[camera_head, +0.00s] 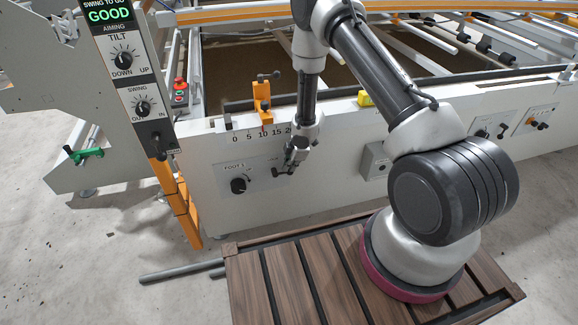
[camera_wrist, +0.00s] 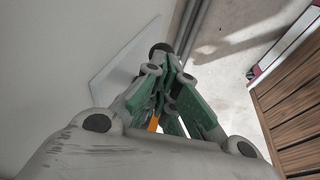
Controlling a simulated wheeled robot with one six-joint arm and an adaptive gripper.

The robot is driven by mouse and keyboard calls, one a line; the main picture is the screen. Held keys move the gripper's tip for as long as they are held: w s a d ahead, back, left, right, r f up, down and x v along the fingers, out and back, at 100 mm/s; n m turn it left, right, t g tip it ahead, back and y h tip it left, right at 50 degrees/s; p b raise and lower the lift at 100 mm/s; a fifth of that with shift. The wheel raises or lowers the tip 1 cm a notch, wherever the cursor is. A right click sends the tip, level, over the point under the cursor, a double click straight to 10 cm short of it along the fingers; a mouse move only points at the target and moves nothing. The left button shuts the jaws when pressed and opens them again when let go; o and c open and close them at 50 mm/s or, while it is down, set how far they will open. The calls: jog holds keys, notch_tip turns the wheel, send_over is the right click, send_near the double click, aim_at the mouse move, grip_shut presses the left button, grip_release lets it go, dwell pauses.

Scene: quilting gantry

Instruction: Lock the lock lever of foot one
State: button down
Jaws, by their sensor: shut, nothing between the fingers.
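The foot one panel (camera_head: 229,172) is a pale plate on the front of the white beam, marked "FOOT 1", with a black knob (camera_head: 239,185) at its left. My gripper (camera_head: 287,172) is at the right end of this panel, pointing down, its fingers shut and empty. A small dark piece shows beside the fingertips; I cannot tell whether it is the lock lever. In the wrist view, the green-sided fingers (camera_wrist: 172,62) reach towards the black knob (camera_wrist: 160,48) along the panel (camera_wrist: 122,62). A bit of orange (camera_wrist: 153,123) shows between the finger links; I cannot tell what it is.
A scale on the beam (camera_head: 335,155) and an orange clamp (camera_head: 262,100) are above the panel. A control post (camera_head: 128,75) reading "GOOD" stands at left, with a green handle (camera_head: 85,154) nearby. Other panels (camera_head: 491,125) sit further right. A slatted wooden platform (camera_head: 300,275) is below.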

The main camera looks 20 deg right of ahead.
jog(key=shift+d+f+y, duration=0.15)
jog(key=shift+f+y, duration=0.05)
jog(key=shift+y, duration=0.2)
jog(key=f+y, duration=0.1)
jog(key=d+f+y, duration=0.1)
jog(key=y, duration=0.2)
jog(key=f+y, duration=0.1)
jog(key=shift+d+f+m+y, duration=0.15)
jog(key=shift+f+m+y, duration=0.1)
jog(key=shift+m+y, duration=0.05)
jog(key=shift+a+f+m+t+y, duration=0.1)
jog(key=shift+a+f+y, duration=0.35)
jog(key=shift+f+y, duration=0.5)
jog(key=shift+a+f+m+t+y, duration=0.1)
jog(key=shift+a+f+y, duration=0.35)
jog(key=shift+f+y, duration=0.45)
jog(key=shift+a+f+m+t+y, duration=0.1)
jog(key=shift+a+f+y, duration=0.35)
jog(key=shift+f+y, duration=0.5)
jog(key=shift+a+f+h, duration=0.1)
jog(key=shift+f+h, duration=0.1)
jog(key=shift+h, duration=0.1)
